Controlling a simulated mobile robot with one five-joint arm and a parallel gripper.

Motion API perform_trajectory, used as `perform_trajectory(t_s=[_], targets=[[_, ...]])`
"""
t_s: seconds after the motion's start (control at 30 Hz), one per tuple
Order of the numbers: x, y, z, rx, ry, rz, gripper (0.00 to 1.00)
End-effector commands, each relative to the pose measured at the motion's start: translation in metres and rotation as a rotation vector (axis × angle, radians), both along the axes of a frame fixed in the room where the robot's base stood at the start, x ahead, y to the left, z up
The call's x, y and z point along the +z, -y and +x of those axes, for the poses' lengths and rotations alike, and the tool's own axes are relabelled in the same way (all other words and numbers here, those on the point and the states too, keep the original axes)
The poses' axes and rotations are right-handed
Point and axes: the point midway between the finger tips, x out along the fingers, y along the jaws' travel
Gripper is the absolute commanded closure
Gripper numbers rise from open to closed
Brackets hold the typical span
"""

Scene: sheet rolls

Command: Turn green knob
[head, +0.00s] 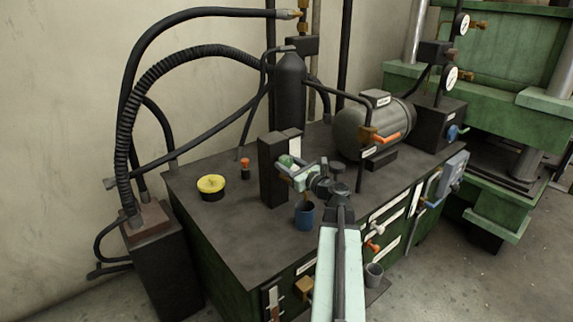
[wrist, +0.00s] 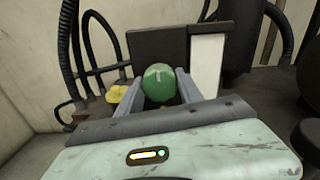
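The green knob (head: 285,160) is round and sits on the front of a dark upright box (head: 270,172) on the bench. In the wrist view the knob (wrist: 158,84) shows a pale mark on its face and lies between my two grey fingers. My gripper (head: 288,169) reaches up to the box from the front right. The gripper (wrist: 158,90) has its fingers apart, one on each side of the knob. I cannot tell whether they touch it. The knob's lower edge is partly hidden by the gripper body.
A yellow round cap (head: 211,185) and a small orange knob (head: 245,164) are on the bench left of the box. A blue cup (head: 304,216) stands close below my gripper. A black cylinder (head: 289,85) and a grey motor (head: 366,128) stand behind. Black hoses arch at left.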

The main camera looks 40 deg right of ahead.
Motion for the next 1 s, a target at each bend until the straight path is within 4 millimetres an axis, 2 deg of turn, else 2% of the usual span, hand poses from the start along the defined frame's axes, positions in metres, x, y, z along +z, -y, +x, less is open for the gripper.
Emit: perform_trajectory(t_s=[0.27,0.47,1.0], targets=[[0.0003,-0.0002,0.0003,0.000,-0.001,-0.023,0.97],[0.0004,-0.0003,0.0004,0.000,-0.008,-0.116,0.97],[0.0004,-0.0004,0.0005,0.001,-0.044,-0.600,0.97]])
